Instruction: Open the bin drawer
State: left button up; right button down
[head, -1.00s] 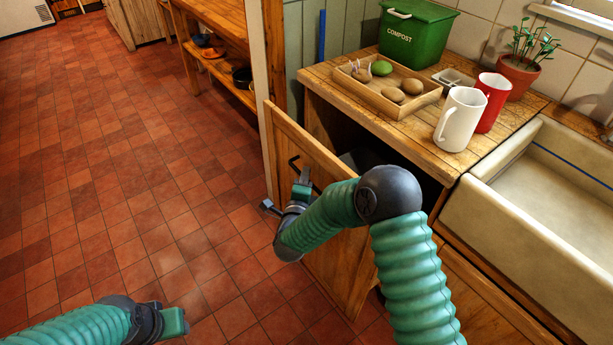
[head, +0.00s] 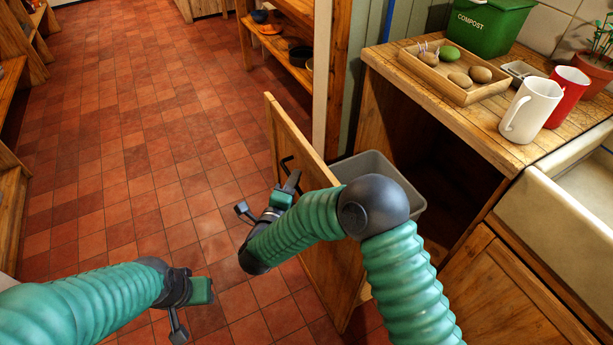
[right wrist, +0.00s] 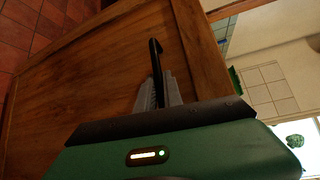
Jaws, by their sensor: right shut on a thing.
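The bin drawer has a wooden front panel (head: 300,150) standing out from the cabinet, with a grey bin (head: 385,170) showing behind it. The drawer's black handle (head: 286,163) is on the panel's outer face. My right gripper (head: 291,181) is at this handle. In the right wrist view, the fingers of my right gripper (right wrist: 158,92) are shut on the black handle (right wrist: 156,60), against the wooden panel (right wrist: 95,85). My left gripper (head: 195,305) is low at the left over the floor, away from the drawer; its finger gap is unclear.
The counter (head: 455,110) holds a wooden tray (head: 440,78) with several stone-like items, a white mug (head: 530,108), a red mug (head: 568,95) and a green compost box (head: 490,25). A sink (head: 560,195) is at right. The tiled floor (head: 140,150) at left is clear.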

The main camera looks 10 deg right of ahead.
jog(key=shift+s+a+f, duration=0.25)
jog(key=shift+a+f, duration=0.05)
jog(key=shift+a, duration=0.1)
jog(key=c, duration=1.5)
grip_release()
jog(key=shift+w+d, duration=0.1)
jog(key=shift+r, duration=0.1)
